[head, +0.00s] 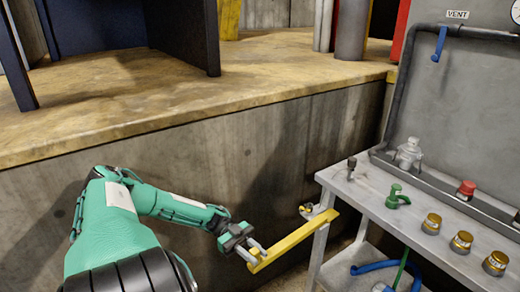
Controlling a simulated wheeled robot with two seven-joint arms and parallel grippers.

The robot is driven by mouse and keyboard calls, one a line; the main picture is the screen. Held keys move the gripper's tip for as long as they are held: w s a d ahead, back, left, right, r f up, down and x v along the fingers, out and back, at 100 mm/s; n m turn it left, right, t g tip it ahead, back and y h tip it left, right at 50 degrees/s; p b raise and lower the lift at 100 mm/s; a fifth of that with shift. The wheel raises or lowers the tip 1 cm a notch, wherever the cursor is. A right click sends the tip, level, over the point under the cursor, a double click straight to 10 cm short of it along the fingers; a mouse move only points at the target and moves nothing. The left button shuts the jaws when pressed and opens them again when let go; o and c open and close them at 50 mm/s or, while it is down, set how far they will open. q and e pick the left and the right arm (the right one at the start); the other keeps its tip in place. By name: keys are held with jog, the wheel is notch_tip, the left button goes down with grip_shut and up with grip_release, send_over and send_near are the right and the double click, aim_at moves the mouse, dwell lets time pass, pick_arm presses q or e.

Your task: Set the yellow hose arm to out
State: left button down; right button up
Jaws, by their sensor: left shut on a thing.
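The yellow hose arm (298,241) is a long flat bar beside the left end of the grey metal bench. Its far end reaches up to a small fitting (308,209) near the bench's left corner, and its near end points down and left. My left gripper (254,257) is shut on the near end of the bar. My green left arm comes in from the lower left. The exact pivot of the bar is hard to make out. My right gripper is not in view.
The bench (385,210) carries a green valve (397,196), a dark lever (351,167), a red button (466,188) and several brass knobs (461,242). A blue lever hangs under the VENT label (457,14). A concrete wall (200,150) with a yellowish ledge stands behind my arm.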

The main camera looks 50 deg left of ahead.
pick_arm(q)
jog(key=shift+a, duration=0.25)
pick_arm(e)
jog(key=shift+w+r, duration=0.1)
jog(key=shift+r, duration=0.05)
pick_arm(q)
jog(key=c, duration=1.2)
grip_release()
jog(key=shift+r, duration=0.1)
jog(key=shift+r, duration=0.35)
notch_tip(320, 180, up, 19)
jog(key=p, duration=0.3)
jog(key=shift+p, duration=0.35)
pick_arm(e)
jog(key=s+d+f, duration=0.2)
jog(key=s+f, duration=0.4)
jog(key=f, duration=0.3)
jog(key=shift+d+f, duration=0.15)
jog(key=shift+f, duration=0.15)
